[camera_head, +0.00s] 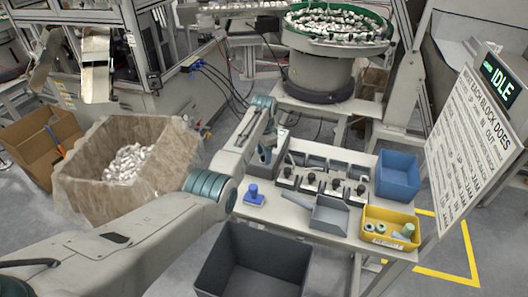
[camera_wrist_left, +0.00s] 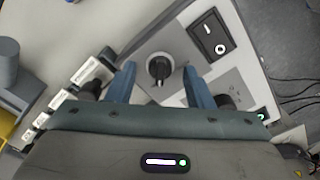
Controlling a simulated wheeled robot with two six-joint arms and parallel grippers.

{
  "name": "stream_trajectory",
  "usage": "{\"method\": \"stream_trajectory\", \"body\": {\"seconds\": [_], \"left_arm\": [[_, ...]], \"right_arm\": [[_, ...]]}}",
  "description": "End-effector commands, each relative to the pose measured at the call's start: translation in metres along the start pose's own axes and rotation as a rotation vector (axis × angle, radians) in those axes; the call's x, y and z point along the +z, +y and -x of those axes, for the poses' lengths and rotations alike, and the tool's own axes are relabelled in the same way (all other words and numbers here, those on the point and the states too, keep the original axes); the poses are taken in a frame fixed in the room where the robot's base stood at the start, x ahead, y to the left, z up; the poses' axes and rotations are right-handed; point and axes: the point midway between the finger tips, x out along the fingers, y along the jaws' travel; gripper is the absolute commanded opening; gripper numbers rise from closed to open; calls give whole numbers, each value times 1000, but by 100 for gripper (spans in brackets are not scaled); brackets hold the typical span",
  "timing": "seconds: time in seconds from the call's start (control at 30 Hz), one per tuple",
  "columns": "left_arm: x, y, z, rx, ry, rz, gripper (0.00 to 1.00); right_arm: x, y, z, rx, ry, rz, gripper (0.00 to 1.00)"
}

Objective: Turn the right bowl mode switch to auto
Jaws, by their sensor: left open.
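In the left wrist view a black rotary knob (camera_wrist_left: 158,69) sits on a grey control box panel (camera_wrist_left: 176,45). I cannot read a label that names it as the right bowl mode switch. My left gripper (camera_wrist_left: 160,74) is open, with its two blue fingers on either side of the knob and a gap at each side. A black rocker switch (camera_wrist_left: 211,37) is on the same box, to the upper right. In the head view my left gripper (camera_head: 266,156) is at the back left of the work table, its fingertips hard to make out. My right gripper is not in view.
Several small units with black knobs (camera_head: 311,178) stand in a row on the table. A grey scoop (camera_head: 329,215), a yellow bin (camera_head: 376,239), a blue bin (camera_head: 399,173) and a blue-handled object (camera_head: 253,194) are nearby. A green-rimmed bowl feeder (camera_head: 320,70) stands behind.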

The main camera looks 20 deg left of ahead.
Motion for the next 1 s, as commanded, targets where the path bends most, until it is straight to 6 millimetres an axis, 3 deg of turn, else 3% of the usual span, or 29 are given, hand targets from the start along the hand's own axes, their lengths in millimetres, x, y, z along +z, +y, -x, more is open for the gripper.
{"method": "stream_trajectory", "body": {"seconds": [0.27, 0.5, 1.0], "left_arm": [[0, 0, -2, 0, 0, 0, 47], [0, 0, -2, 0, 0, 0, 2], [0, 0, 1, 0, 0, 125, 2]], "right_arm": [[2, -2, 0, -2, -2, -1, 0], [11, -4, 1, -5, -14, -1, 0], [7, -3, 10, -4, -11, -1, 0]]}}
